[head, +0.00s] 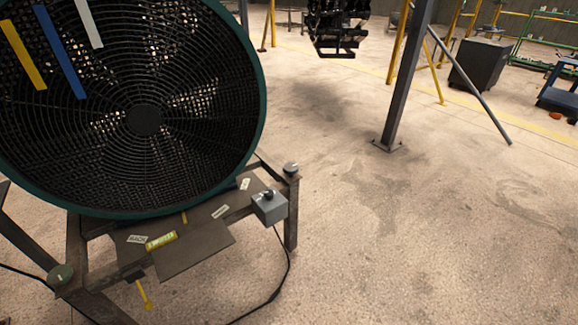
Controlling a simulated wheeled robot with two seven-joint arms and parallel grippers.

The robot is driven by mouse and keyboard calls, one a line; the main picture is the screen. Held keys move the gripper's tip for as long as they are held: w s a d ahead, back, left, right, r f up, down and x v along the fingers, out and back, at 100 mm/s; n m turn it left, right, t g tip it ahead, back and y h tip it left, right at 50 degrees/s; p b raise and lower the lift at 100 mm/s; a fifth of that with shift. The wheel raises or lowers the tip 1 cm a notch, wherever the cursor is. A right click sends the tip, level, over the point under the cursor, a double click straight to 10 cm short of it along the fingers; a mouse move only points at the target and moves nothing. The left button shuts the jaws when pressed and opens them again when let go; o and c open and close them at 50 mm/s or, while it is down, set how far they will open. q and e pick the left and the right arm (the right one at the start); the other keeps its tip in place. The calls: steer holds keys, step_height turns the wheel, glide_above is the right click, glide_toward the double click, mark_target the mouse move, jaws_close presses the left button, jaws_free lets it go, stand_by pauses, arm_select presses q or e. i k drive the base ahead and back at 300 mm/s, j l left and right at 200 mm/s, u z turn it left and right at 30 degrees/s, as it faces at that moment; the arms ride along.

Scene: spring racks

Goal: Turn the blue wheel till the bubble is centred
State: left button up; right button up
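A small yellow-green bar that looks like a spirit level (161,241) lies on the dark plate of a stand, beside a white label reading "BACK" (137,239). The bubble is too small to make out. No clearly blue wheel shows. Two round knobs sit on the stand's corners: a grey-green knob (60,275) at the front left and a grey knob (290,168) at the right. Neither of my grippers is in view.
A large fan with a green rim (262,95) stands on the frame, with yellow, blue and white strips on its grille. A grey switch box (270,207) is at right, its cable on the floor. A steel post (405,80) stands beyond. Floor at right is clear.

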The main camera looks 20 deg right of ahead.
mark_target(290, 169)
steer(key=i+l+u, duration=0.25)
steer(key=i+l, duration=0.5)
